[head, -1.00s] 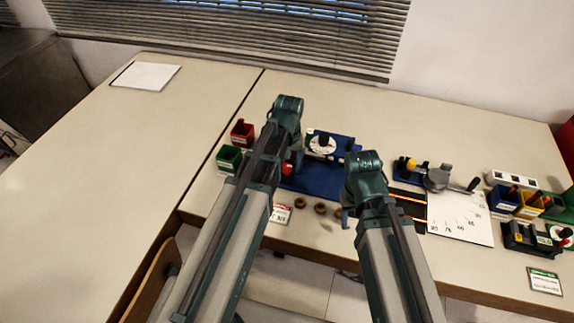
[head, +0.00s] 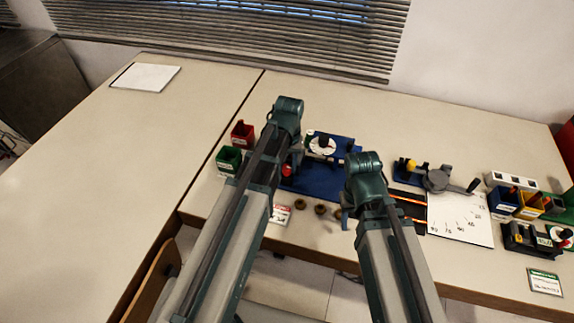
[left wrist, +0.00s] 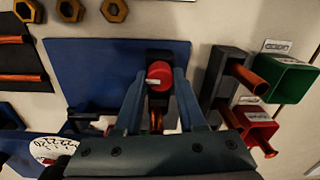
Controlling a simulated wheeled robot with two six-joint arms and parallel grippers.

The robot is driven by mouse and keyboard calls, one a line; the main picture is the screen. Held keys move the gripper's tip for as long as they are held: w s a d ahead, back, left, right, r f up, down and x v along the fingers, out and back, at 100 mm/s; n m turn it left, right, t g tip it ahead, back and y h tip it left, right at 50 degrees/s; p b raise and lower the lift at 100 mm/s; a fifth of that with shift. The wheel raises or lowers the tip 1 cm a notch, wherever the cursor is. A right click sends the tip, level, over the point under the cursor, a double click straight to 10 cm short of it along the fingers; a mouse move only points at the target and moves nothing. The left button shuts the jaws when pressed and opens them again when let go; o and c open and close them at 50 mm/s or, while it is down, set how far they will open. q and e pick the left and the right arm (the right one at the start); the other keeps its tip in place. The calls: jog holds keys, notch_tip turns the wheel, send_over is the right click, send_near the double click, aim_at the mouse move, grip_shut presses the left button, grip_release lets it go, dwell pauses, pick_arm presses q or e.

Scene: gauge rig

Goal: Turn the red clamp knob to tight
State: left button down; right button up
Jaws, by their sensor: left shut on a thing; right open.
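The red clamp knob (left wrist: 160,75) has a pale pointer mark and sits on a dark mount over the blue base plate (left wrist: 75,65). In the left wrist view my left gripper (left wrist: 159,80) has one finger on each side of the knob and is shut on it. In the head view a bit of the red knob (head: 286,170) shows beside my left arm, which hides most of the gripper. My right gripper (head: 345,214) is open, low at the front edge of the blue plate, partly hidden by its own wrist. Any tight marking is not readable.
Red (head: 242,133) and green (head: 229,158) bins stand left of the rig. A white dial (head: 322,144) is on the blue plate. Several brass nuts (head: 320,209) lie in front. A lever fixture (head: 438,180) and white scale sheet (head: 460,218) are at right. The left table is mostly clear.

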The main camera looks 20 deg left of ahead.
aim_at(288, 167)
pick_arm(q)
jog(key=c, duration=0.5)
grip_release()
notch_tip(288, 167, up, 14)
jog(key=p, duration=1.3)
jog(key=shift+d+p, duration=0.15)
jog(key=shift+p, duration=0.25)
pick_arm(e)
notch_tip(288, 167, up, 14)
pick_arm(q)
jog(key=shift+f, duration=0.15)
pick_arm(e)
jog(key=shift+f, duration=0.15)
